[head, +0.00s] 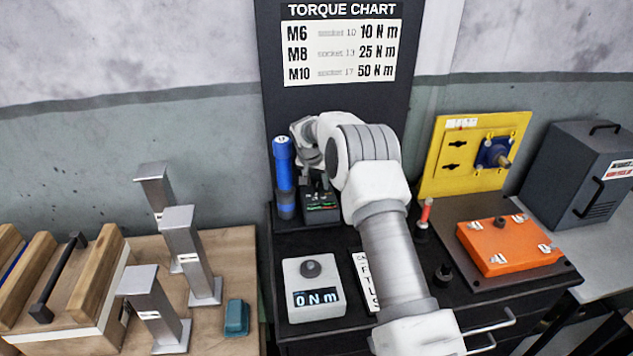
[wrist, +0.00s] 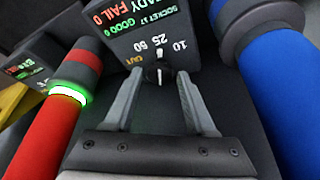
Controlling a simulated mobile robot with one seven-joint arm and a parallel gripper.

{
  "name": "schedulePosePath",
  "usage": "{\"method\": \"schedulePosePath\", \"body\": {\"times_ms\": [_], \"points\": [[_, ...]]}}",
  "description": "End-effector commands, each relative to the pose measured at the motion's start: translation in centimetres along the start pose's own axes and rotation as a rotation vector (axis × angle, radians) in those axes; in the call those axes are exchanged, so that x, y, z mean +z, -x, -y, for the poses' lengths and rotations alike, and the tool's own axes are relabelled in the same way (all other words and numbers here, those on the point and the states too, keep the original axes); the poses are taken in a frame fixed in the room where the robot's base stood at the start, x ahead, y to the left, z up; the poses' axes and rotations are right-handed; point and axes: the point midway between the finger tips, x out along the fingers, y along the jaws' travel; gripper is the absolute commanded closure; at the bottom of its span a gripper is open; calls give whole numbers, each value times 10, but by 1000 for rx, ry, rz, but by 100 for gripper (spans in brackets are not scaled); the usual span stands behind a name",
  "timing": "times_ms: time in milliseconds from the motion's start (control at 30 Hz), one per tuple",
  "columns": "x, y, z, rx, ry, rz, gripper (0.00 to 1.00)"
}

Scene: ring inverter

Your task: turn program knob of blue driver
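The blue driver (head: 283,165) stands upright at the left of the black bench. It shows large at the right of the wrist view (wrist: 285,90). Beside it is a dark control box (head: 322,208) with a lit display. In the wrist view the box face carries a small dark program knob (wrist: 160,72) with a white mark, and the labels OUT, 50, 25 and 10 around it. My gripper (wrist: 159,75) is open, with one finger on each side of the knob. I see gaps between fingers and knob. The head view mostly hides the gripper behind my arm.
A red driver (wrist: 50,115) with a glowing green ring stands left of my gripper in the wrist view. A grey box reading 0 Nm (head: 314,290), an orange block (head: 508,245) and a yellow panel (head: 465,160) are nearby. Metal posts (head: 190,250) stand at left.

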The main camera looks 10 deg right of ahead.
Motion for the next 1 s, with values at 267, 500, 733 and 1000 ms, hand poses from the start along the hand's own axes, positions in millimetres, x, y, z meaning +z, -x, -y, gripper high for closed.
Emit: {"method": "schedulePosePath", "body": {"times_ms": [267, 500, 733, 1000], "points": [[0, 0, 0, 0, 0, 0, 97], [0, 0, 0, -2, 6, 0, 100], [0, -1, -2, -29, 68, 0, 100], [0, 0, -3, -104, 245, 0, 100]]}}
